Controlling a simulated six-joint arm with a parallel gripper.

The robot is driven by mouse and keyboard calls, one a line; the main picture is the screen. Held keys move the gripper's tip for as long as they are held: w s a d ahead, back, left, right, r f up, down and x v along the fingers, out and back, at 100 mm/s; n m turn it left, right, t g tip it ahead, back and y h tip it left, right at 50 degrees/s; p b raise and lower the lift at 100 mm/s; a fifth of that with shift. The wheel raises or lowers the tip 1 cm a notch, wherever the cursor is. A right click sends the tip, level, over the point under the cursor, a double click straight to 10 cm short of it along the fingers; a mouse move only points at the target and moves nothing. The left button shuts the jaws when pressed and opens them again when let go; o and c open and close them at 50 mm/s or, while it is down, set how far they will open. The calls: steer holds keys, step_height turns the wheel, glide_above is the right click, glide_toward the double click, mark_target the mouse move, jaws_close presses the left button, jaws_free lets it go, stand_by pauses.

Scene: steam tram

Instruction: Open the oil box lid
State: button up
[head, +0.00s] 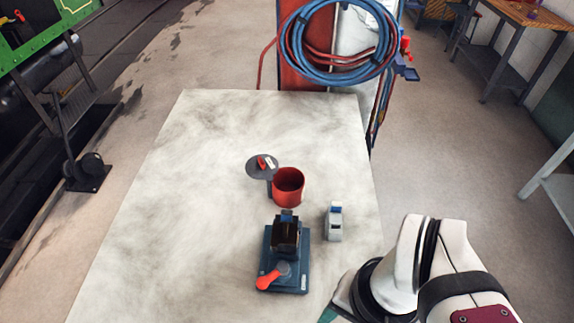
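A dark blue fixture (291,282) stands on the near part of the pale table. A small black box-like part (286,233) sits upright at its back, and an orange-red lever (272,277) lies across its front left. The black part looks like the oil box, but I cannot tell for certain, nor make out a separate lid or whether it is open. My arm comes in at the lower right, beside the fixture and apart from it.
An open red pot (288,187) stands behind the fixture, next to a dark round plate (262,166) holding a small red-and-white item. The table's (180,200) left side and back are clear. Coiled hoses (338,42) hang beyond it.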

steer(key=w+a+r+n+g, duration=0.1)
steer(key=w+r, duration=0.3)
steer(key=w, duration=0.2)
steer(key=w+r+n+g, duration=0.1)
steer(key=w+r+n, duration=0.15)
steer(key=w, duration=0.35)
steer(key=r+n+g+h, duration=0.1)
steer(key=g+h, duration=0.1)
glide_above(285, 227)
steer(key=d, duration=0.5)
steer(key=w+a+f, duration=0.4)
steer(key=w+a, duration=0.1)
steer(key=w, duration=0.1)
steer(key=shift+n, duration=0.45)
steer(key=x, duration=1.4)
steer(key=shift+s+a+f, duration=0.1)
steer(key=shift+s+f, duration=0.1)
steer(key=shift+s, duration=0.05)
steer(key=shift+c, duration=0.2)
jaws_close()
